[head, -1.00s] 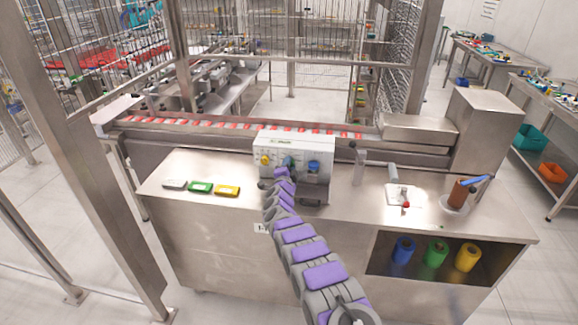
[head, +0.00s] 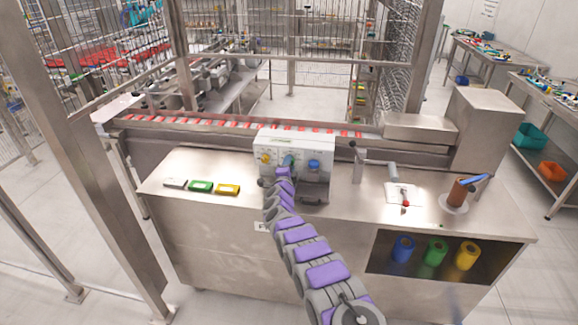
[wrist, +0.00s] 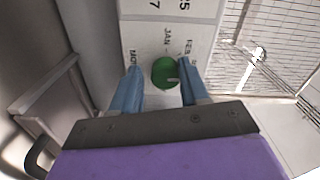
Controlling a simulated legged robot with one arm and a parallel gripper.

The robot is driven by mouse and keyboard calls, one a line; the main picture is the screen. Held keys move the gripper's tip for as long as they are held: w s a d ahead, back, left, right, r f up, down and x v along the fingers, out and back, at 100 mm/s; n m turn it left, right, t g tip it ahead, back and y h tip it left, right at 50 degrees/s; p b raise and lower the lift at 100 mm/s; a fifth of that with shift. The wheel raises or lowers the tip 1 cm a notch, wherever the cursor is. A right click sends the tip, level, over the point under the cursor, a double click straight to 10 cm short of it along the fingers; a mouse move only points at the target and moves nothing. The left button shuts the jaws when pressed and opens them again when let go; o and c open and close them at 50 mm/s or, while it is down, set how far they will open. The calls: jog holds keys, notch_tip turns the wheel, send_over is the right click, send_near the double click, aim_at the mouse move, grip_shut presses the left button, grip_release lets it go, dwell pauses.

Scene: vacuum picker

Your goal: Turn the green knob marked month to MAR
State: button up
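The green knob (wrist: 166,73) shows in the wrist view on a pale panel, with the printed words JAN and FEB beside it and a partly hidden word at its left. A small light mark shows on its lower right. My gripper (wrist: 160,67) is open, with one blue finger on each side of the knob. Gaps show between the fingers and the knob; whether it touches is not certain. In the head view my gripper (head: 288,161) is at the front of the white control box (head: 301,143) and hides the green knob.
A yellow knob (head: 265,158) and a blue knob (head: 314,165) flank my gripper on the box. Green (head: 201,187) and yellow (head: 228,190) blocks lie on the steel counter at the left. A red-tipped crank (head: 405,203) stands at the right.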

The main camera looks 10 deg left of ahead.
jog(key=o, duration=0.3)
jog(key=shift+a, duration=0.1)
jog(key=shift+r, duration=0.1)
jog(key=s+p, duration=0.2)
jog(key=s, duration=1.5)
jog(key=shift+s+a+p, duration=0.15)
jog(key=shift+a+p, duration=0.15)
